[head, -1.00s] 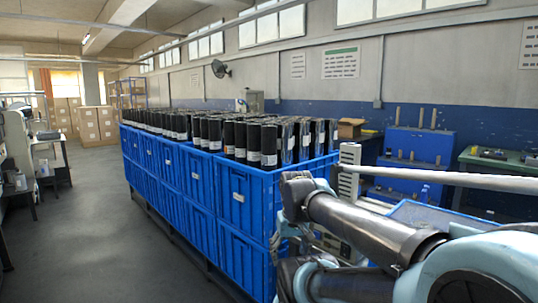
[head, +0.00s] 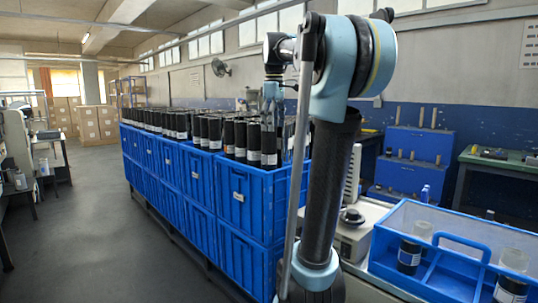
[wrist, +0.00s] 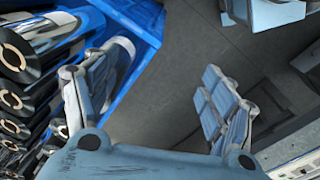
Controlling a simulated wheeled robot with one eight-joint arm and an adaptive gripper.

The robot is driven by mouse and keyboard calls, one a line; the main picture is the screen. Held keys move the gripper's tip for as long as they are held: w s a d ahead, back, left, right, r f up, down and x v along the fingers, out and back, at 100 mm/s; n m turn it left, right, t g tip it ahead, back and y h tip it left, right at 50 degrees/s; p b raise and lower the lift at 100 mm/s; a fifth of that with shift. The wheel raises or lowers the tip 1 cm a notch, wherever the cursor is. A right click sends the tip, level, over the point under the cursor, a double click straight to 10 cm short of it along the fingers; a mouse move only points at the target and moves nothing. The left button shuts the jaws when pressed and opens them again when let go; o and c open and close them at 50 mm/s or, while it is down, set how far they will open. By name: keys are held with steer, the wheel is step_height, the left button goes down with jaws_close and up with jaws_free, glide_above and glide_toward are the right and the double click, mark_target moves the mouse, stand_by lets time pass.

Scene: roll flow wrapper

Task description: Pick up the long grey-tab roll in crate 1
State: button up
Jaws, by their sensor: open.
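Black rolls with pale labels (head: 240,138) stand upright in the blue crates. The nearest upper crate (head: 240,195) has a small white label, too small to read. I cannot tell which roll has the grey tab. In the head view my gripper (head: 271,100) hangs over the near end of the crates, partly lost against the rolls. In the wrist view my gripper (wrist: 160,75) is open, with only grey floor between its fingers.
A blue handled tray (head: 455,240) with clear-topped bottles stands at right front, beside a pale machine (head: 352,235). A blue rack (head: 415,150) and a green-topped bench (head: 500,165) are behind. The floor aisle (head: 100,220) at left is clear.

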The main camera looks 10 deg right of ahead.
steer(key=w+r+n, duration=0.5)
steer(key=w+r, duration=0.4)
steer(key=w, duration=0.1)
glide_toward(269, 138)
steer(key=shift+g, duration=0.3)
steer(key=w+f, duration=0.4)
steer(key=f, duration=0.1)
steer(key=shift+d, duration=0.2)
steer(key=shift+s+d+f, duration=0.1)
steer(key=shift+f, duration=2.7)
steer(key=shift+c, duration=0.3)
jaws_close()
